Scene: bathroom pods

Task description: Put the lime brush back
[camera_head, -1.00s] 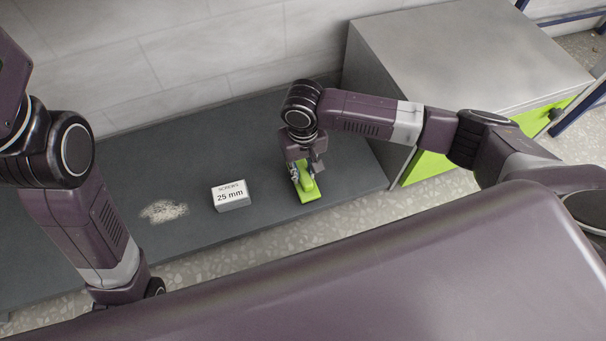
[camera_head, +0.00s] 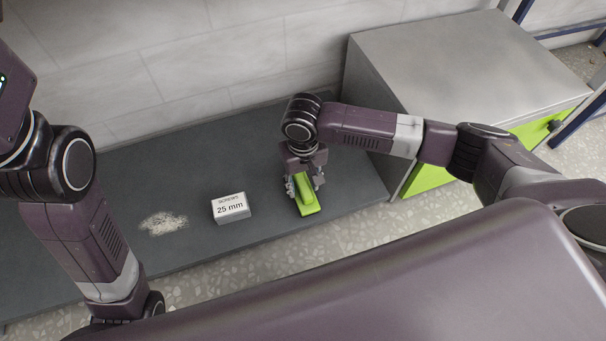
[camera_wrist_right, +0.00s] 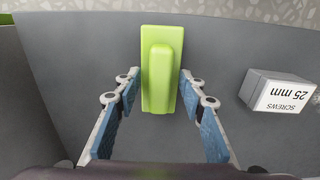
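The lime brush (camera_head: 308,203) lies on the dark grey bench, beside the white screws box. In the right wrist view the lime brush (camera_wrist_right: 161,70) points away from me, with its raised handle up. My right gripper (camera_head: 304,187) is above the brush. In the right wrist view the fingers of my right gripper (camera_wrist_right: 160,92) stand apart, one on each side of the brush's near end, with gaps between them and it. My left arm shows at the left of the head view, but its gripper is out of sight.
A white box of 25 mm screws (camera_head: 230,207) stands left of the brush. A patch of pale dust (camera_head: 163,222) lies further left on the dark bench (camera_head: 110,235). A grey cabinet with lime fronts (camera_head: 450,65) stands at the right. A tiled wall is behind.

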